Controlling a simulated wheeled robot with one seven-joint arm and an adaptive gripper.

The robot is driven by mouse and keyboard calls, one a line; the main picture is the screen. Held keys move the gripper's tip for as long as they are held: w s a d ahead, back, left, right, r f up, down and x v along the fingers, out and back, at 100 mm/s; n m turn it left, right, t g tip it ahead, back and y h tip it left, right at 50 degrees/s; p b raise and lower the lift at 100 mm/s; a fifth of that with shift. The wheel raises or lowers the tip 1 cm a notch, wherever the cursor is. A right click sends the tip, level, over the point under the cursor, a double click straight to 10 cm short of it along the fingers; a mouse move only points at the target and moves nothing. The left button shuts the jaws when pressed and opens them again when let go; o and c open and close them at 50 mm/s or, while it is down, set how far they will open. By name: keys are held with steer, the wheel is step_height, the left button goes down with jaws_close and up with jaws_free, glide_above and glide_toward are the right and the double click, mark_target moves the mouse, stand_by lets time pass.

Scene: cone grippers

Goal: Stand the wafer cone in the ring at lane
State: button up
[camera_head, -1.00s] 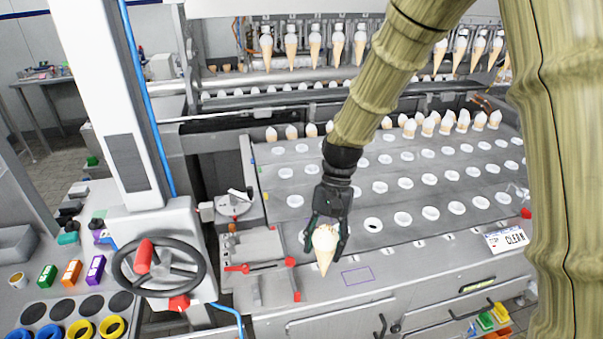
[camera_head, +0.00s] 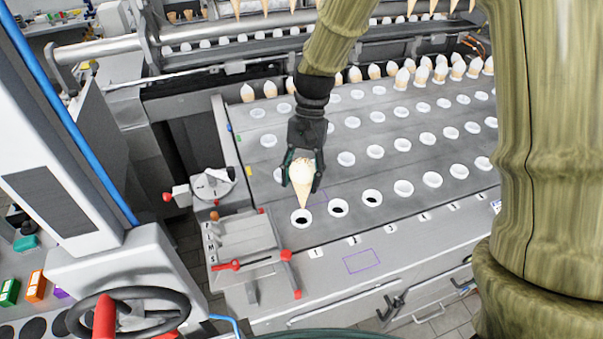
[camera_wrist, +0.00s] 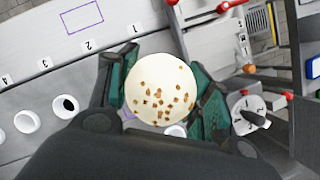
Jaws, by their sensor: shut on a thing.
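The wafer cone (camera_head: 301,177) is upright, with a tan tip and a pale, brown-speckled top. My gripper (camera_head: 303,172) is shut on its upper part. In the wrist view, the round speckled top (camera_wrist: 160,88) sits between the green-padded fingers (camera_wrist: 163,95). In the head view the cone's tip overlaps the back of the white, dark-holed ring (camera_head: 301,217) in line with label 1 (camera_head: 316,252). I cannot tell whether the tip is above or inside the ring. Dark-holed rings also stand at lane 2 (camera_head: 338,208) and lane 3 (camera_head: 372,198).
Several rows of white rings cover the grey deck (camera_head: 330,185), with filled cones (camera_head: 421,75) at its back. A lever panel (camera_head: 245,245) and a dial (camera_head: 212,184) lie left of the cone. A purple outline (camera_head: 361,261) marks the clear front ledge.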

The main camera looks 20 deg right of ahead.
mark_target(300, 198)
steer(key=shift+w+f, duration=0.25)
steer(key=shift+w, duration=0.2)
steer(key=shift+s+r+p, duration=0.1)
steer(key=shift+s+p, duration=0.15)
steer(key=shift+p, duration=0.25)
steer(key=shift+s+f, duration=0.15)
steer(key=shift+f, duration=0.15)
steer(key=shift+w+f+b, duration=0.25)
steer(key=shift+f+b, duration=0.15)
steer(key=shift+f, duration=0.6)
steer(key=shift+s+f, duration=0.15)
steer(key=shift+f, duration=0.65)
steer(key=shift+p, duration=0.7)
steer(key=shift+f+b, duration=1.45)
steer(key=shift+f, duration=3.15)
steer(key=o, duration=0.8)
steer(key=shift+c, duration=0.2)
